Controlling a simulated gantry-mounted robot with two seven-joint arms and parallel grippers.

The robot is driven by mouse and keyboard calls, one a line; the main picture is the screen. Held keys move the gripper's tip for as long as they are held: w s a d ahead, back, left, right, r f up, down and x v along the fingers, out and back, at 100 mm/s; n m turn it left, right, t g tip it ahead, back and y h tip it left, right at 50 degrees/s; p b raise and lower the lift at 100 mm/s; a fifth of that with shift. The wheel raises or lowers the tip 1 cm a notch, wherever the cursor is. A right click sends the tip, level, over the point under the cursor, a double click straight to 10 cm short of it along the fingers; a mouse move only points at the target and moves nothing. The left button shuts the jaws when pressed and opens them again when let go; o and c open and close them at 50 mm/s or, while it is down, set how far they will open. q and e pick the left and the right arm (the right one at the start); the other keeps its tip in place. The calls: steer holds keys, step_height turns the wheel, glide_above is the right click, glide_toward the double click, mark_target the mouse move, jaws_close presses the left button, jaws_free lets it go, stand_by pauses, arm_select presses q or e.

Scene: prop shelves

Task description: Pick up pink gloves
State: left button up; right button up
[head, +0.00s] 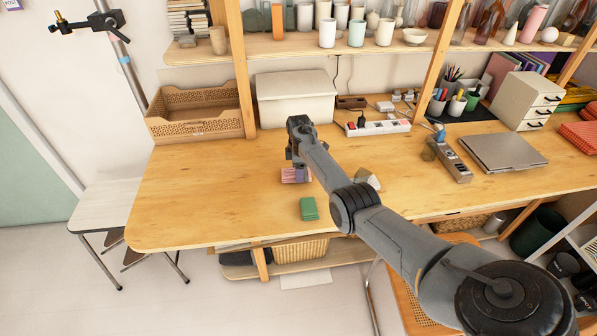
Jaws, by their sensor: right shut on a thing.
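The pink gloves (291,176) are a small pink patch on the wooden table, left of the middle in the head view. My right arm reaches in from the lower right. My right gripper (299,165) points down at the gloves and is shut on them. The gripper body hides part of the gloves, and they look to be at or just above the table top. My left gripper is not in view.
A green folded item (309,209) lies on the table (200,205) near its front edge. A white box (296,98) and a wicker basket (197,112) stand behind. A power strip (378,127) and a laptop (502,152) lie to the right. The table's left part is clear.

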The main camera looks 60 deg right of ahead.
step_height(320, 180, up, 27)
steer(key=p, duration=0.6)
steer(key=shift+p, duration=0.4)
steer(key=o, duration=0.4)
steer(key=c, duration=0.3)
